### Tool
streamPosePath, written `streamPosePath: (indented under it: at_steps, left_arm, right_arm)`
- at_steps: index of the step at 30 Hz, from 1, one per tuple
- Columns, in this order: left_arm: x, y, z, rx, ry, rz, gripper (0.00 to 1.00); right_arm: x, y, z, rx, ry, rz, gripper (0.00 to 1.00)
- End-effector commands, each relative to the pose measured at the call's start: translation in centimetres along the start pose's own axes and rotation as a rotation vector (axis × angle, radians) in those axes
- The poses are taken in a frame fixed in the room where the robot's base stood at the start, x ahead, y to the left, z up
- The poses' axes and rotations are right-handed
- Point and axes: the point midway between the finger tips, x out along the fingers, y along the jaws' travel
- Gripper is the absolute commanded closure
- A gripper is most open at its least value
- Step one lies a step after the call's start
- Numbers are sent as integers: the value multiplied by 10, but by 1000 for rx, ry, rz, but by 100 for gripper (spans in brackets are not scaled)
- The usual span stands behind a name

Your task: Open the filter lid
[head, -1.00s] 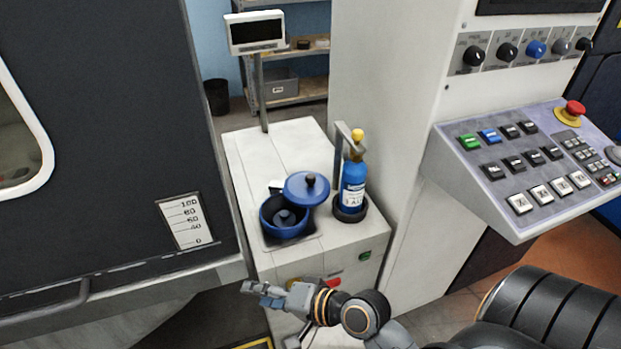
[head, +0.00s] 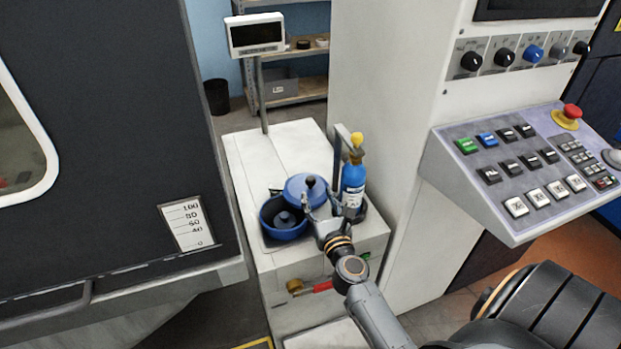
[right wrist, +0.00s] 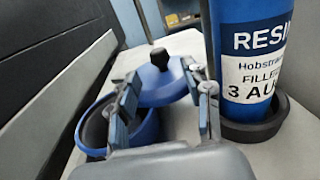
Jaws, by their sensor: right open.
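The blue round filter lid (head: 296,187) with a black knob (head: 311,181) is off the opening of the blue filter pot (head: 268,226). It sits to the pot's upper right and overlaps its rim; I cannot tell what supports it. A smaller blue knobbed part shows inside the pot. My right gripper (head: 321,202) is open at the near side of the lid. In the right wrist view, the lid (right wrist: 160,92) and its knob (right wrist: 159,58) show between and beyond the spread fingers (right wrist: 161,75). Contact with the lid is unclear. My left gripper is out of view.
A blue resin bottle (head: 353,180) with a yellow top stands in a black holder close to the right of my gripper. A post with a display (head: 256,34) rises behind. The white cabinet top (head: 265,155) is clear behind the pot. A control panel (head: 520,165) is on the right.

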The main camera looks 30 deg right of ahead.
Motion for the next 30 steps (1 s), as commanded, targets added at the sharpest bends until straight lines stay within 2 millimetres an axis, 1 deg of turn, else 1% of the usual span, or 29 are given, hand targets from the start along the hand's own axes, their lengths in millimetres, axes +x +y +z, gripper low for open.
streamPosePath:
  at_steps: [1, 3, 6, 9, 12, 15, 23, 24, 25, 26, 27, 29, 30]
  left_arm:
    - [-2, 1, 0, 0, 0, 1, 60]
    - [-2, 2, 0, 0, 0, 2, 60]
    - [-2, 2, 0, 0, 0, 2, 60]
    - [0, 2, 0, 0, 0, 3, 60]
    - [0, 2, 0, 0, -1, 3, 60]
    - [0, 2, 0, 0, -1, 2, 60]
    - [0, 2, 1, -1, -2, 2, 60]
    - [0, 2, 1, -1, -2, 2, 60]
    - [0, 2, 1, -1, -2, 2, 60]
    - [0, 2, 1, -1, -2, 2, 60]
    - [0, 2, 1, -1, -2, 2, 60]
    - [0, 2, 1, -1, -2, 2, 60]
    - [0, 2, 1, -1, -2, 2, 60]
  right_arm:
    - [12, 0, 2, 0, -2, 1, 50]
    - [27, 0, 2, -1, -2, 1, 50]
    - [45, 0, 1, -1, -2, 1, 50]
    - [59, 1, 0, -1, -2, 2, 50]
    - [68, 1, 0, -1, -1, 2, 50]
    - [72, 1, 0, -1, 0, 2, 50]
    - [74, 1, 0, -2, 0, 2, 50]
    - [74, 1, 0, -2, 0, 2, 53]
    - [74, 1, 0, -2, 0, 2, 59]
    - [74, 1, 0, -2, 0, 2, 65]
    - [74, 1, 0, -2, 0, 2, 73]
    - [74, 1, 0, -2, 0, 2, 85]
    - [74, 1, 0, -2, 0, 2, 93]
